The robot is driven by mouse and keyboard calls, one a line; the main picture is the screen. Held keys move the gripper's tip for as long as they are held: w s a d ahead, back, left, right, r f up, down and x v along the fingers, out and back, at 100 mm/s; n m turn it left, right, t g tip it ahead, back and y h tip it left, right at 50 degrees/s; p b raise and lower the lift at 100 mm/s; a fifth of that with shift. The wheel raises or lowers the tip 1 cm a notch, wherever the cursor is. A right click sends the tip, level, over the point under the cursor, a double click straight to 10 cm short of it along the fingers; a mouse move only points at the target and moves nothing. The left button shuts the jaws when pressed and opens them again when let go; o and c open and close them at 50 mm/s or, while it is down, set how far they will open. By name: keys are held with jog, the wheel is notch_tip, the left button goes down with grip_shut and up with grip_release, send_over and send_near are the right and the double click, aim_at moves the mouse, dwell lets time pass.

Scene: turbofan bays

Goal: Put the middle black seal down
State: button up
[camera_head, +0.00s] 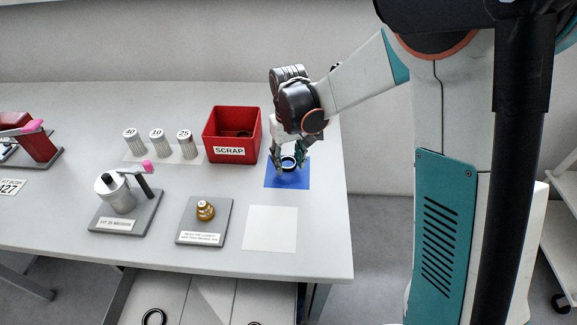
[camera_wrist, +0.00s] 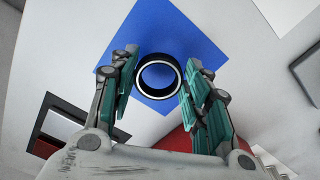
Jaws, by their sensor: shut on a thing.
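A black seal (camera_head: 288,169), a ring with a pale inner edge, is between the fingers of my gripper (camera_head: 289,165). It is over the blue mat (camera_head: 273,182) at the table's right side. In the wrist view the seal (camera_wrist: 158,56) lies between the two teal-padded fingers (camera_wrist: 158,78), with the blue mat (camera_wrist: 150,25) behind it. My gripper is shut on the seal. I cannot tell whether the seal touches the mat.
A red SCRAP bin (camera_head: 231,151) with dark rings stands left of the mat. A blank white sheet (camera_head: 270,228) lies in front. A brass part (camera_head: 205,211) sits on a grey plate. A black ring (camera_head: 153,317) lies on a lower surface.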

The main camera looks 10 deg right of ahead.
aim_at(289, 163)
jog(key=shift+f, duration=1)
jog(key=shift+f+b, duration=0.2)
jog(key=shift+b, duration=0.15)
jog(key=o, duration=0.9)
jog(key=shift+c, duration=0.2)
jog(key=shift+r, duration=0.15)
notch_tip(289, 163, up, 12)
jog(key=p, duration=0.4)
jog(key=s+d+r+m+t, duration=0.1)
jog(key=s+d+r+t, duration=0.2)
jog(key=s+d+r, duration=0.5)
jog(key=s+d+r+m+t, duration=0.1)
jog(key=s+d+t, duration=0.1)
jog(key=s, duration=0.5)
jog(key=s+d+r+m+t, duration=0.1)
jog(key=s+d+t, duration=0.1)
jog(key=s, duration=0.4)
jog(key=shift+s, duration=0.35)
